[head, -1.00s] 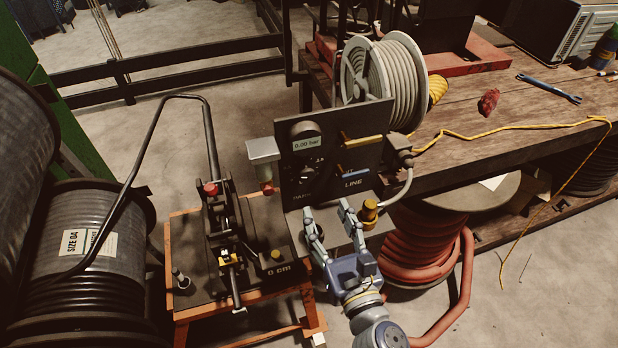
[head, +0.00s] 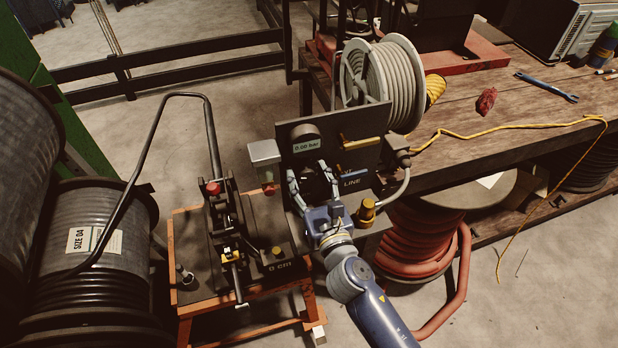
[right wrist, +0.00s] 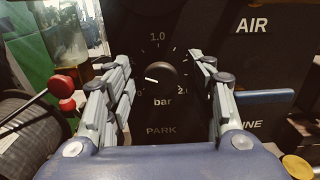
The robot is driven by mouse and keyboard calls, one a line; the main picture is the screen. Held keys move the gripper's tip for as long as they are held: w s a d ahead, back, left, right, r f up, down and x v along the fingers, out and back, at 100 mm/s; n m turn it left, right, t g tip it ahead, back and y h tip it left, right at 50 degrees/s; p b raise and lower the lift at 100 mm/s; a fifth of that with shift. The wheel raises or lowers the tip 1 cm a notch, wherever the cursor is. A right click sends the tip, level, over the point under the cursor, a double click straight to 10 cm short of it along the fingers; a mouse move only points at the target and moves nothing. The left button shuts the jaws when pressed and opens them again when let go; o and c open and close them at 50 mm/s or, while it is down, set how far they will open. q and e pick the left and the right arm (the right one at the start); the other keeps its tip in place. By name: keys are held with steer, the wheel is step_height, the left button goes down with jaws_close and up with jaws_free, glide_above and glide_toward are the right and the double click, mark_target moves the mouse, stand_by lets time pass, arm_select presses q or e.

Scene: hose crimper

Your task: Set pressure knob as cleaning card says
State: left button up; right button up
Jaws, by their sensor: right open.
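The black pressure knob (right wrist: 156,79) is on the dark panel (right wrist: 185,25) in the right wrist view. Its white pointer is turned to the left, low on a scale with 1.0 at the top and 2.0 at the right, marked bar. My right gripper (right wrist: 163,78) is open, with one finger on each side of the knob and a gap to both. In the head view my right gripper (head: 313,180) covers the knob. The display (head: 306,145) above it reads 0.00 bar. No cleaning card can be made out. My left gripper is out of view.
A blue LINE handle (head: 354,171) and a yellow handle (head: 362,143) are on the panel right of the gripper. A brass-coloured knob (head: 366,210) stands at the lower right. A clear-bowled filter (head: 265,160) is at the panel's left.

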steer(key=c, duration=1)
